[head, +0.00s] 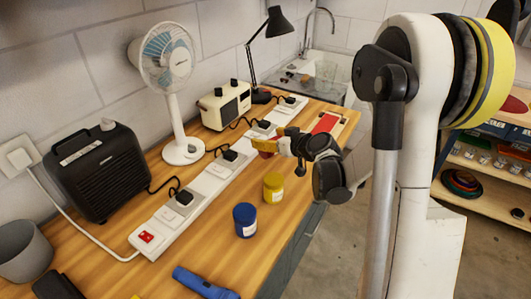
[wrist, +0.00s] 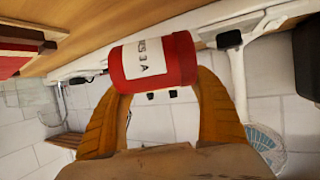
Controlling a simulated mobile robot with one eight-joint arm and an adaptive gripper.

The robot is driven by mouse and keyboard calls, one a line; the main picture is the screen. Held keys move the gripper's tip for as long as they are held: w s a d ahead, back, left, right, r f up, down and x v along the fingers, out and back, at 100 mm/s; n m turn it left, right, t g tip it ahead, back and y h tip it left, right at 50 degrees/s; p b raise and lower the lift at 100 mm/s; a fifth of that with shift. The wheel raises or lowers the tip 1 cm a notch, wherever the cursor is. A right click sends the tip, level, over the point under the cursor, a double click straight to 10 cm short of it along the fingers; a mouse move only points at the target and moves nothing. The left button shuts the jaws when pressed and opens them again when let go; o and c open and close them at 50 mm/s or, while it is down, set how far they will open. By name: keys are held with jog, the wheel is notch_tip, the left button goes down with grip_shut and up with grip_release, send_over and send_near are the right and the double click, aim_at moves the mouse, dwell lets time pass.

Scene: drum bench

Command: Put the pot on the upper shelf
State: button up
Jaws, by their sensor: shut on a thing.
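My gripper (head: 284,146) is shut on a red pot (head: 264,154), above the bench beside the power strip. In the wrist view the red pot (wrist: 152,62) lies between the two yellow fingers (wrist: 160,88), its white label with dark letters facing the camera. In the head view the fingers hide part of the pot. A yellow pot (head: 273,188) and a blue pot (head: 245,220) stand upright on the bench nearer the camera. A shelf unit (head: 483,178) stands at the right, partly hidden by my arm.
A long white power strip (head: 211,182) with plugs runs along the bench. Behind it are a fan (head: 183,150), black heater (head: 97,172), cream box (head: 226,104) and black lamp (head: 262,95). A red tray (head: 325,123) lies near the sink. The floor right of the bench looks clear.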

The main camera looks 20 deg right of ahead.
jog(key=shift+w+a+f, duration=0.15)
jog(key=shift+a+f, duration=0.05)
jog(key=shift+a, duration=0.05)
jog(key=shift+f+b, duration=1.05)
jog(key=shift+f, duration=0.85)
jog(key=shift+f, duration=0.2)
jog(key=o, duration=1.3)
